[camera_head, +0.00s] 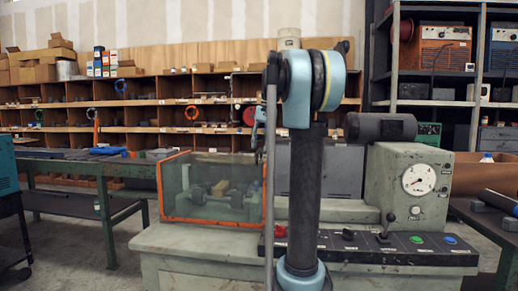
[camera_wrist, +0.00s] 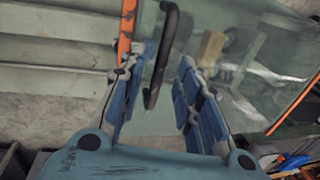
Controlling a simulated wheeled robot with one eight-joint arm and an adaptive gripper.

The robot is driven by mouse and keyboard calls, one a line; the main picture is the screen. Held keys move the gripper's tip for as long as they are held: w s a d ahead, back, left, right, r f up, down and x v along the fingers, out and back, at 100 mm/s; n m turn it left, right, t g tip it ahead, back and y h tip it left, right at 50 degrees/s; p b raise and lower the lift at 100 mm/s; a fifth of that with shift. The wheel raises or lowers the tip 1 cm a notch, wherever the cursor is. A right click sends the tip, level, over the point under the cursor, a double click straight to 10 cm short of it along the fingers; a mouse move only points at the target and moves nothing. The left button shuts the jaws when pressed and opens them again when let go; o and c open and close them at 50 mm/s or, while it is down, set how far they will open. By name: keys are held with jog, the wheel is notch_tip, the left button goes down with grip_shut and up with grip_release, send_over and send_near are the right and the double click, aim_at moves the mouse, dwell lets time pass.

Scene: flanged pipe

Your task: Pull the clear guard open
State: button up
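The clear guard (camera_head: 205,222) is a see-through box with orange edges on the left of the grey machine. It stands down over metal parts. The wrist view shows its clear panel and orange edge (camera_wrist: 291,106) close up. A black bar handle (camera_wrist: 166,45) on the guard lies between the two blue fingers of my gripper (camera_wrist: 158,68). The fingers are spread, with a visible gap on each side of the handle.
The machine has a dial gauge (camera_head: 418,180) and a control panel (camera_head: 400,248) with levers and coloured buttons at right. A dark cylindrical motor (camera_head: 381,127) sits above. A green workbench (camera_head: 104,172) stands at left, with shelves behind. Floor between bench and machine is clear.

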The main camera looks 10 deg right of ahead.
jog(key=shift+a+f, duration=0.1)
jog(key=shift+f, duration=0.5)
grip_shut()
